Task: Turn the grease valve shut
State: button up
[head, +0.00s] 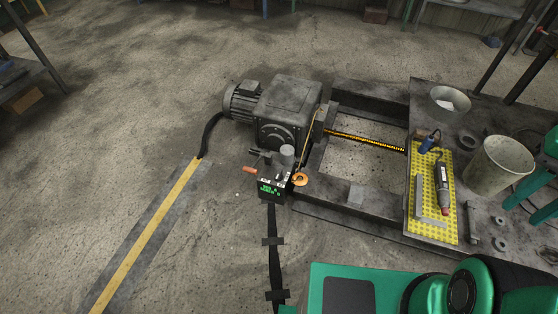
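A grey motor and gearbox unit (290,100) stands at the left end of a dark metal frame. At its front is a small cluster of fittings with a grey cylindrical cup (287,155). An orange ring-like part (300,179) sits at the cluster's right, and a short orange-red handle (250,170) sticks out to its left. I cannot tell for sure which of these is the grease valve, nor its position. A black box with a green lit display (270,188) is just below.
A yellow perforated mat (421,208) with a red-and-grey tool (442,190) lies on the bench at right. A bucket (498,165) and bowl (450,101) stand there. A black cable strip (274,250) runs forward on the floor. The left floor is mostly clear.

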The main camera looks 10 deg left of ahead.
aim_at(278, 176)
jog(key=u, duration=0.35)
jog(key=i, duration=0.95)
jog(key=u, duration=0.45)
